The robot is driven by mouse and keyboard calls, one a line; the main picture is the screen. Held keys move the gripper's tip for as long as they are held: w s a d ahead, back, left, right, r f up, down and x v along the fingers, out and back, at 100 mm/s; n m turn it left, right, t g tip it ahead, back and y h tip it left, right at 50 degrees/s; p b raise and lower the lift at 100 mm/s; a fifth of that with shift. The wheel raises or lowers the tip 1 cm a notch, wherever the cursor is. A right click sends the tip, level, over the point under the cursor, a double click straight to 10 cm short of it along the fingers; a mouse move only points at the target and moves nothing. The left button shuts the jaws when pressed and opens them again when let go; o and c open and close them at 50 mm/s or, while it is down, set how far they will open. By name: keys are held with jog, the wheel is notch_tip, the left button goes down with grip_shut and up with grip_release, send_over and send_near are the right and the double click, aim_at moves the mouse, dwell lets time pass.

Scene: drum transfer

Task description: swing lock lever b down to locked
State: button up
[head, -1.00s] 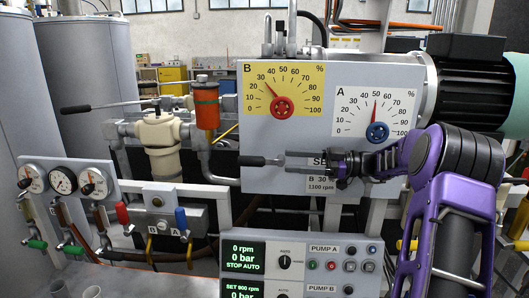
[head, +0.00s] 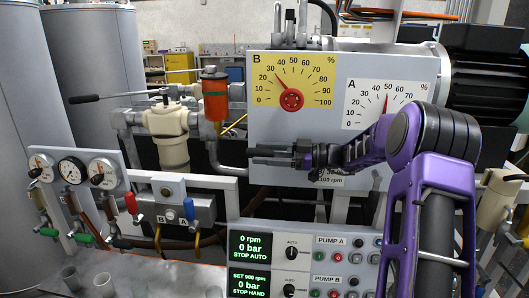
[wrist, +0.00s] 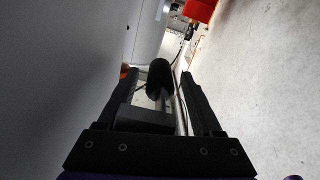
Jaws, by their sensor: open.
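A lever with a black grip, which I take to be lock lever b (wrist: 159,76), shows in the wrist view with its metal rod running back between my fingers. In the head view it is mostly hidden by my gripper (head: 266,156), in front of the grey panel under the yellow B dial (head: 291,82). My gripper is open and points left, one finger on each side of the grip. I cannot tell whether either finger touches it.
The white A dial (head: 388,104) is right of the B dial. A valve block (head: 178,212) with red and blue handles, gauges (head: 72,170) and the pump control box (head: 305,262) sit below. A long black-handled lever (head: 88,98) sticks out at left.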

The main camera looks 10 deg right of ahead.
jog(key=shift+a, duration=0.15)
grip_shut()
dwell(1.4)
